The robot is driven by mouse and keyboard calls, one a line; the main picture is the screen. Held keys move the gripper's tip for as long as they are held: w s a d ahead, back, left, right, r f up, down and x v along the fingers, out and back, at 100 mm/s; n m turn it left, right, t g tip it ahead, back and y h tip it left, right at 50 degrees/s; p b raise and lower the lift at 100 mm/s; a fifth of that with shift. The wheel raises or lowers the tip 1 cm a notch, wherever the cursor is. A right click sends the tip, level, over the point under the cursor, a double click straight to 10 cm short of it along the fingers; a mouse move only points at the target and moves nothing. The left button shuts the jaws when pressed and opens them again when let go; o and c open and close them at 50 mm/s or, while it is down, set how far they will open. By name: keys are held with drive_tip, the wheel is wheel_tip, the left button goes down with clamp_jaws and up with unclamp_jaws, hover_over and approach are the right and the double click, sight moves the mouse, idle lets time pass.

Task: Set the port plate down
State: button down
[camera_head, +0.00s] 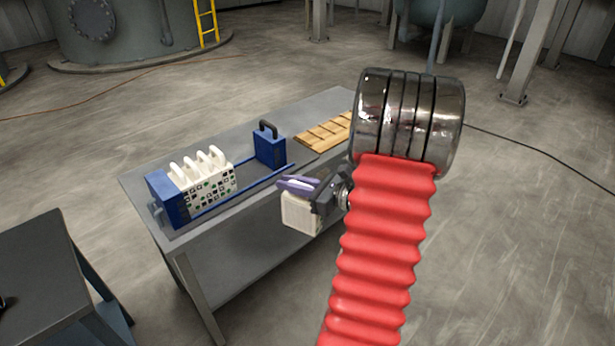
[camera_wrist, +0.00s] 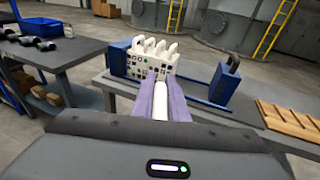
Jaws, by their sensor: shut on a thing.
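My gripper (camera_head: 298,183) is shut on a cream-white port plate (camera_head: 300,212), which hangs below the purple fingers in front of the table's near edge. In the wrist view, the purple fingers (camera_wrist: 160,98) point toward the press, and a white part of the port plate (camera_wrist: 174,100) shows between them. The filter press (camera_head: 168,200) stands on the grey table, with blue end blocks, blue rails and several white plates (camera_head: 207,176) packed at its left end. The held plate is apart from the press. Its lower part is hidden in the wrist view.
A slatted wooden rack (camera_head: 325,132) lies on the grey table (camera_head: 215,245), right of the press's blue handled block (camera_head: 269,147). The rails between that block and the white plates have an open gap. A second dark table (camera_head: 40,265) stands at left; a blue bin (camera_wrist: 42,27) shows in the wrist view.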

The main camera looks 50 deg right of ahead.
drive_tip(key=w+a+f+n+g+y, duration=0.2)
drive_tip(key=a+f, duration=0.3)
drive_tip(key=a, duration=0.6)
drive_tip(key=w+a+f+n+g+y, duration=0.2)
drive_tip(key=w+a+f+n+y, duration=0.1)
drive_tip(key=a, duration=0.9)
drive_tip(key=w+a+f+n+g+y, duration=0.2)
drive_tip(key=w+a+f+y, duration=0.3)
drive_tip(key=a, duration=0.7)
wheel_tip(320, 180, down, 2)
drive_tip(key=shift+w+n, duration=0.6)
drive_tip(key=shift+n, duration=0.2)
